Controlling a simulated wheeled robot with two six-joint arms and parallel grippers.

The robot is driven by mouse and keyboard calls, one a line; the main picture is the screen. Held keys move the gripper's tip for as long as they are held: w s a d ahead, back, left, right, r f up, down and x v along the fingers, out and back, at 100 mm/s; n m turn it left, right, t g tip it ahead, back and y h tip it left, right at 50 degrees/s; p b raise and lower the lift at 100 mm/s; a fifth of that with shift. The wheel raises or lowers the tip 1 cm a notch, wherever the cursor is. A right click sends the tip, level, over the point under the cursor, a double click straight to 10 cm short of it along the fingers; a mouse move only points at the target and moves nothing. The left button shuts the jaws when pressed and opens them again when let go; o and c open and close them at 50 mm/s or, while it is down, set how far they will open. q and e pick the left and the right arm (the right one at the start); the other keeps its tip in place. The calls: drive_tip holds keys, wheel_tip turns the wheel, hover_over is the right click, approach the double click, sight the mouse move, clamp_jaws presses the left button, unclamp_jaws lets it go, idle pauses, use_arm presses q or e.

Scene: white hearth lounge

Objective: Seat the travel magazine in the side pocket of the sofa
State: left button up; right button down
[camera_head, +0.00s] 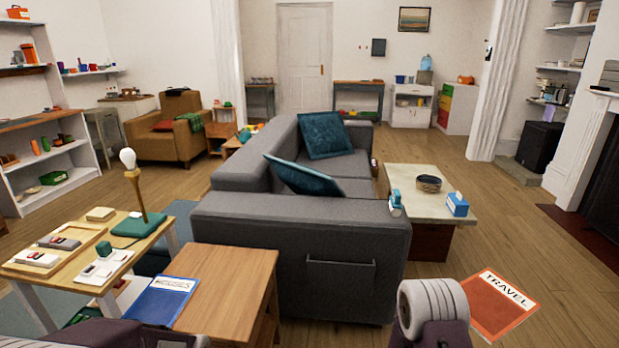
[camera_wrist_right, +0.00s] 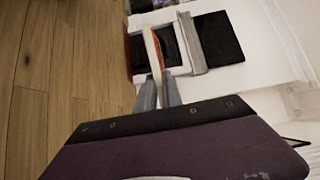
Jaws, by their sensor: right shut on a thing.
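The travel magazine (camera_head: 500,304) is orange with a white title band and shows at the lower right of the head view. In the right wrist view the magazine (camera_wrist_right: 152,50) is nearly edge-on, a thin orange and white strip. My right gripper (camera_wrist_right: 158,88) is shut on its near edge. In the head view my right wrist hides the fingers. The grey sofa (camera_head: 295,230) has a flat side pocket (camera_head: 340,288) on its near arm panel. The magazine is apart from the pocket, to its right. My left gripper's jaws are out of view.
A wooden side table (camera_head: 232,285) with a blue magazine (camera_head: 160,298) stands left of the pocket. A coffee table (camera_head: 432,200) with a blue box (camera_head: 456,204) stands right of the sofa. A fireplace (camera_head: 597,185) is at far right. Open floor lies between.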

drive_tip(key=w+a+f+n+t+y, duration=0.2)
drive_tip(key=a+n+t+y, duration=0.15)
drive_tip(key=a, duration=1.15)
drive_tip(key=w+a+f+v, duration=0.1)
drive_tip(key=v, duration=1.2)
drive_tip(key=s+d+r+m+g+h, duration=0.1)
drive_tip(key=s+d+m+g+h, duration=0.2)
drive_tip(key=s+d, duration=0.15)
wheel_tip(320, 180, up, 23)
drive_tip(key=p, duration=2.9)
drive_tip(key=shift+s+a+r, duration=0.15)
drive_tip(key=shift+a+r, duration=0.05)
drive_tip(key=shift+y, duration=0.25)
